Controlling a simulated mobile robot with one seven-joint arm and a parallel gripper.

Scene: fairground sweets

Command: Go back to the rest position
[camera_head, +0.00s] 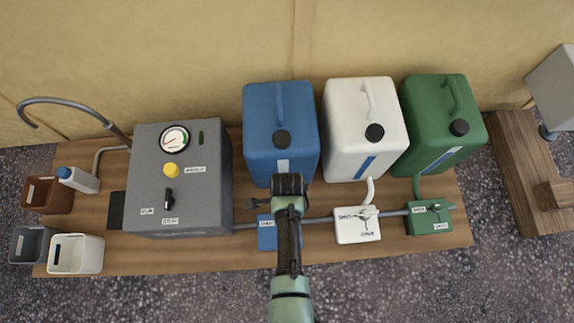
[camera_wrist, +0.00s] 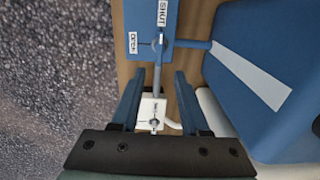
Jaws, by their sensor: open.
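My gripper (camera_head: 288,184) is in front of the blue canister (camera_head: 280,120), above the pipe line on the bench. In the wrist view its two blue fingers (camera_wrist: 158,98) are spread apart with nothing held between them. The blue valve block (camera_wrist: 142,22), with OPEN and SHUT labels, lies beyond the fingertips, apart from them. The white valve block (camera_wrist: 150,106) shows in the gap between the fingers, farther below. In the head view my arm partly hides the blue valve block (camera_head: 266,236). The blue valve's exact lever setting is hard to tell.
A white canister (camera_head: 350,145) and green canister (camera_head: 432,105) stand right of the blue one. A grey machine (camera_head: 150,190) with a gauge stands left. Small bins (camera_head: 76,255) and a bottle (camera_head: 80,179) are far left. The wooden bench (camera_head: 200,257) has a bare front edge.

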